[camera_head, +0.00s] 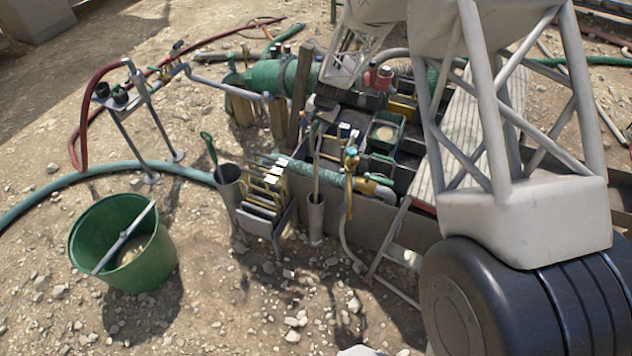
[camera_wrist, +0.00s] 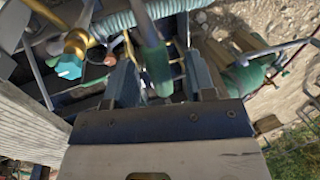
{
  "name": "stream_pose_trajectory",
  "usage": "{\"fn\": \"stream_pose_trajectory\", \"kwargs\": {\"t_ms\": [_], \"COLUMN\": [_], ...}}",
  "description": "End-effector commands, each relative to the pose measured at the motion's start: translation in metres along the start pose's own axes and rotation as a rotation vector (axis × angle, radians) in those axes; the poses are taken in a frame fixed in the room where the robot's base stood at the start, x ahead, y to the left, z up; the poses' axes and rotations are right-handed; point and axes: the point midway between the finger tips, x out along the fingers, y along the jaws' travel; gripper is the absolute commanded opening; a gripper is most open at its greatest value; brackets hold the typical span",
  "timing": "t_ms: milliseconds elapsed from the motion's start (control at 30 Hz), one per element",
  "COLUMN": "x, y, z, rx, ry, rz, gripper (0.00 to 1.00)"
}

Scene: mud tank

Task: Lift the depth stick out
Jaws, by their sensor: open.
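The depth stick appears to be the slim upright stick (camera_head: 316,168) with a green upper end. Its lower end stands inside a grey tube holder (camera_head: 316,218) at the front of the tank, so that part is hidden. My gripper (camera_head: 320,112) is just above the stick's top in the head view, partly lost among the dark parts there. In the wrist view my gripper (camera_wrist: 161,80) is open, with its two jaws apart. The green upper part of the stick (camera_wrist: 152,55) shows between the jaws; I cannot tell if either jaw touches it.
A teal-topped brass valve (camera_head: 351,158) stands close right of the stick. A rack of yellow-edged plates (camera_head: 265,195) and another holder (camera_head: 229,185) with a green-handled tool are to the left. A green bucket (camera_head: 125,250) stands on open gravel. A corrugated hose (camera_wrist: 125,18) crosses behind.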

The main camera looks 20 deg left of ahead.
Motion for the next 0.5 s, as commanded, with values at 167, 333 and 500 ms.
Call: {"fn": "stream_pose_trajectory", "kwargs": {"t_ms": [167,333,500], "x": [0.0100,0.0104,0.0103], "y": [0.0001,0.0000,0.0000], "z": [0.0002,0.0002,0.0002], "rx": [0.000,0.000,0.000], "ry": [-0.001,0.000,0.000], "rz": [0.001,0.000,0.000], "gripper": [0.50,0.50,0.50]}}
